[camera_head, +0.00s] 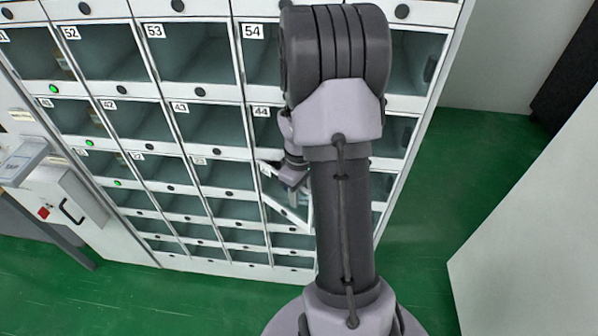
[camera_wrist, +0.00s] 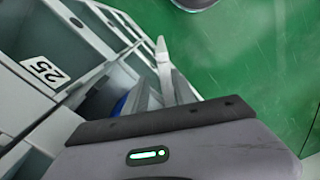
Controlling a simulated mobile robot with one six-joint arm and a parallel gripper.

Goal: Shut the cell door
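The cell door (camera_head: 289,213) stands ajar in the head view. Its pale edge slants out from the cabinet front, below the cell labelled 44. My gripper (camera_head: 292,186) is just above this door, close to the cabinet front; I cannot tell whether it touches. In the wrist view, a pale narrow finger (camera_wrist: 165,72) points up past the dark edge of the gripper body. The gap between the fingers is not clear, and nothing held is visible. My arm hides part of the door and the cells behind it.
The cabinet (camera_head: 222,92) has several rows of cells. A label reading 25 (camera_wrist: 46,71) shows in the wrist view, with a blue item (camera_wrist: 120,105) nearby. A box with a black handle (camera_head: 72,211) stands at left. Green floor (camera_head: 445,190) is clear at right, before a pale panel (camera_head: 540,230).

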